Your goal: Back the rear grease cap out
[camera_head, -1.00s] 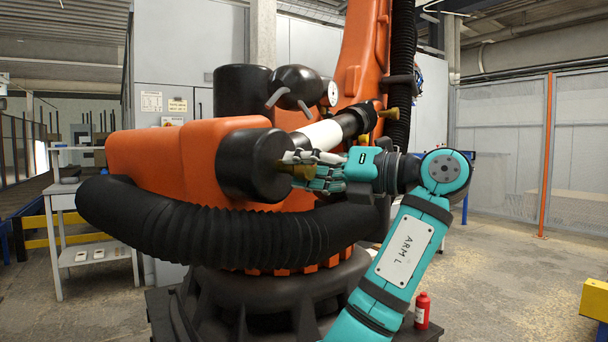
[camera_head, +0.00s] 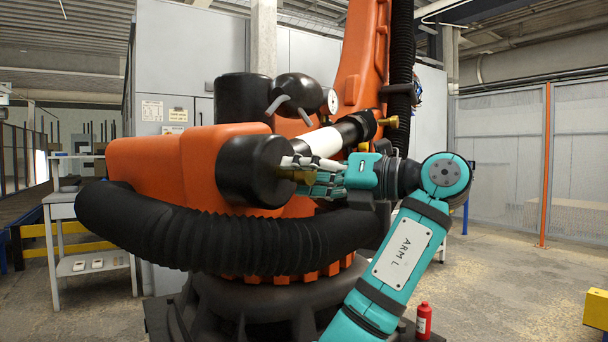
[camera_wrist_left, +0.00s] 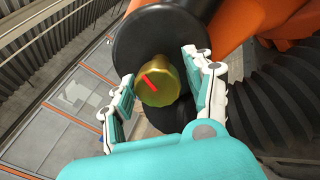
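The brass grease cap (camera_wrist_left: 158,80), with a red line on its face, sits on the end of a black drum (camera_wrist_left: 128,35) in the left wrist view. The red line slants from upper left to lower right. In the head view the cap (camera_head: 292,175) shows at the right face of the drum (camera_head: 245,172), partly covered by fingers. My left gripper (camera_head: 308,172) is at the cap. In the wrist view its fingers (camera_wrist_left: 158,88) stand on both sides of the cap with small gaps, so it looks open around it. My right gripper is in neither view.
A thick black ribbed hose (camera_head: 200,228) curves below the drum and my left gripper. A white-and-black cylinder (camera_head: 322,142) with brass fittings (camera_head: 388,121) lies just above. A red bottle (camera_head: 423,320) stands low at right. The floor at right is mostly clear.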

